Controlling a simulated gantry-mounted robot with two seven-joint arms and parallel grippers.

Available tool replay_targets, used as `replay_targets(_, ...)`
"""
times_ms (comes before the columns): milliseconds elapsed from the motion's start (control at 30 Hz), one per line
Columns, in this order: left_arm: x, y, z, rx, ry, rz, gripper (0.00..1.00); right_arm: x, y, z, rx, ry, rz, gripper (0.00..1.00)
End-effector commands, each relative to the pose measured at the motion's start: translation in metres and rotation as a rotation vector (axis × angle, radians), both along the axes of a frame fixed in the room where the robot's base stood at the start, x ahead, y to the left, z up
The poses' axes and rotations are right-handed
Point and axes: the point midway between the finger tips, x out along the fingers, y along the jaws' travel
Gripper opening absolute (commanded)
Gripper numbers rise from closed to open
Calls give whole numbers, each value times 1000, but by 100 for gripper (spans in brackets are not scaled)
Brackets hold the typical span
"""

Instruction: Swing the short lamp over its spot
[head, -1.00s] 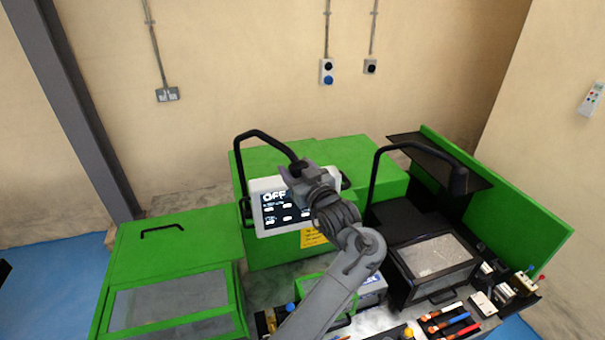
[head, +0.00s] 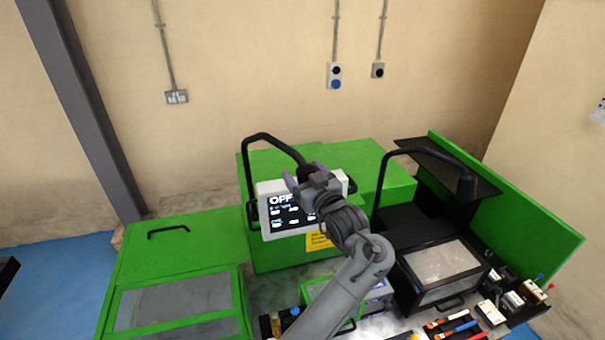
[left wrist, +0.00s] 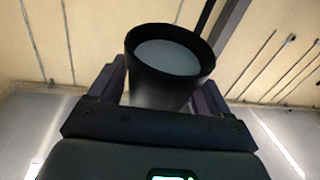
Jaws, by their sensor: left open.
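A black arched lamp (head: 273,142) rises at the left of the bender's control screen (head: 285,216) and reaches right to my left gripper (head: 303,174). I take it for the short lamp, but I cannot compare the lengths surely. Its head is mostly hidden by the gripper in the head view. In the left wrist view, a black round lamp head (left wrist: 170,88) with a pale lens stands between the spread fingers of my left gripper (left wrist: 163,88). The fingers are open around it; contact is unclear. My right gripper is not in view.
A second black lamp (head: 412,151) arches at the right above a black box with a clear lid (head: 438,270). Green cabinets (head: 315,172) surround the screen. Tools with coloured handles (head: 458,328) lie at the front right.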

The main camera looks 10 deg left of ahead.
Motion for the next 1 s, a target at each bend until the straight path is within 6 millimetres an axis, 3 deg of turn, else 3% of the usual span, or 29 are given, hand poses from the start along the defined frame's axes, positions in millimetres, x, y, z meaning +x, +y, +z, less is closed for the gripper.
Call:
replay_targets(167,-18,-14,-3,-2,-1,-4,78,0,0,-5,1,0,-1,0)
replay_targets(400,-61,-44,-4,-2,-1,-3,78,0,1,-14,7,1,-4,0)
replay_targets(467,-64,-46,6,-1,4,1,78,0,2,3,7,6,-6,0)
replay_targets(700,-74,-53,3,-1,6,1,78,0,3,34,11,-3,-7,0)
replay_targets(1000,-81,-58,-1,-1,3,1,78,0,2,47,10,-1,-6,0)
